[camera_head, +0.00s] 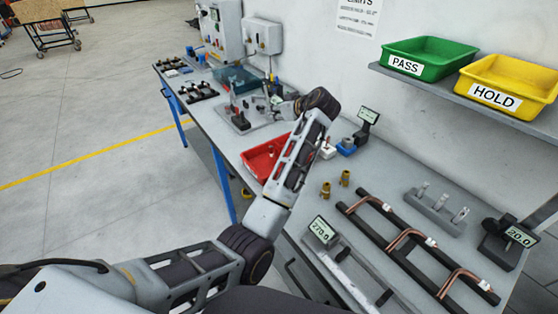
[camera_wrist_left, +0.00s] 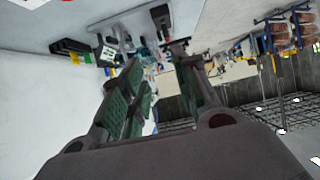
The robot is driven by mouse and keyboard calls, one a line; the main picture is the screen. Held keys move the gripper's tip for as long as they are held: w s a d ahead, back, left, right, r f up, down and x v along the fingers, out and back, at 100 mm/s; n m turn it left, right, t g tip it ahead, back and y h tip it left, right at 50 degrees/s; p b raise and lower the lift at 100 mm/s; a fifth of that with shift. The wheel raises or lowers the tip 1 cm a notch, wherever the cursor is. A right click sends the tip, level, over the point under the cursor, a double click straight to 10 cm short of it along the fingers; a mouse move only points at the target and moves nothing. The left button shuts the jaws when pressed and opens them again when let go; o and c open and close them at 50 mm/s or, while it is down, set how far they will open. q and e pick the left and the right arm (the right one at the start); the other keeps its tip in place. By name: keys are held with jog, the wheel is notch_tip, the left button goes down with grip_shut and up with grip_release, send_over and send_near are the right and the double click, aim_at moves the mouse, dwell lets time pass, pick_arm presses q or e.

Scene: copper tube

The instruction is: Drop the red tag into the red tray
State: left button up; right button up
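The red tray (camera_head: 256,163) stands on the workbench in the middle of the head view, and my left forearm hides its right part. A small item seems to lie in it, too small to identify. I cannot make out the red tag in either view. My left gripper (camera_head: 272,101) is above the bench beyond the red tray, at the end of my bent arm. In the left wrist view my left gripper (camera_wrist_left: 157,62) has its two green-padded fingers apart, with nothing seen held between them. My right gripper is out of view.
Copper tubes lie on a dark rack (camera_head: 410,245) at the right. A green PASS tray (camera_head: 430,50) and a yellow HOLD tray (camera_head: 510,78) sit on a wall shelf. Two brass fittings (camera_head: 335,185) and displays stand on the bench.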

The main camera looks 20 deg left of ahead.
pick_arm(q)
jog(key=shift+r, duration=1)
jog(key=shift+f, duration=0.1)
